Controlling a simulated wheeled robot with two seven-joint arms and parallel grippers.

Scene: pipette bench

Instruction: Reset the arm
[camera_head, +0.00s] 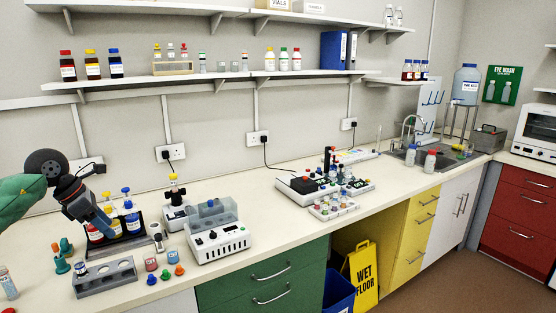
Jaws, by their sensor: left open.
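My left arm comes in from the left edge in a green sleeve with dark joints. My left gripper (100,220) points down and to the right, in front of a dark rack (118,248) of labelled bottles at the left of the bench. It overlaps the bottles in this view, and I cannot tell whether it touches them. The jaws are open, and I see nothing held between them. A blue-capped bottle (131,222) stands just right of the gripper. My right gripper is not in view.
A grey tube rack (104,278) and loose coloured caps (179,270) lie in front. A white bench machine (218,240) stands to the right, with clear bench (265,205) beyond it. Shelves (210,80) run along the wall above. A yellow wet-floor sign (362,275) stands below.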

